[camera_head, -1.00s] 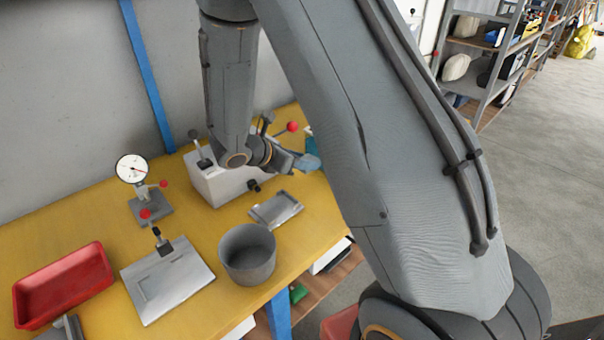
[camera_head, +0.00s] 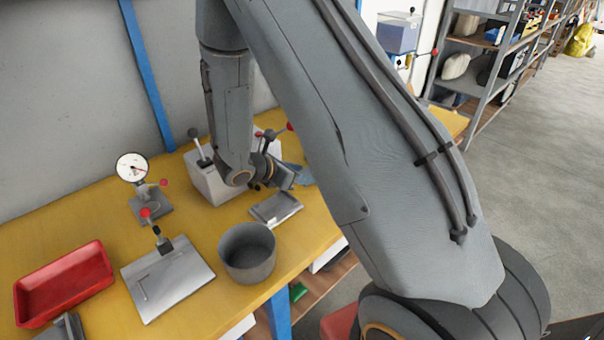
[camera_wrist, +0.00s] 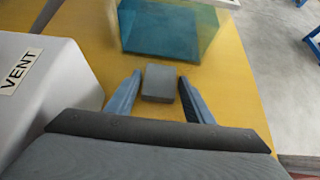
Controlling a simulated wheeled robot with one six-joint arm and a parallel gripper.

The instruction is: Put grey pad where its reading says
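A small grey pad (camera_wrist: 159,83) lies on the yellow bench top in the wrist view. My gripper (camera_wrist: 159,78) is open, with one finger on each side of the pad and a narrow gap at both sides. In the head view my gripper (camera_head: 287,178) is low over the bench, right of the white box (camera_head: 207,180); the pad cannot be made out there. A dial gauge (camera_head: 132,168) on a stand is at the back left; its reading is too small to tell.
The box marked VENT (camera_wrist: 35,95) stands close left of my gripper. A translucent teal bin (camera_wrist: 160,35) lies just beyond the pad. A red tray (camera_head: 64,284), a grey plate fixture (camera_head: 185,285), a round grey pot (camera_head: 247,262) and a small metal tray (camera_head: 268,212) stand on the bench.

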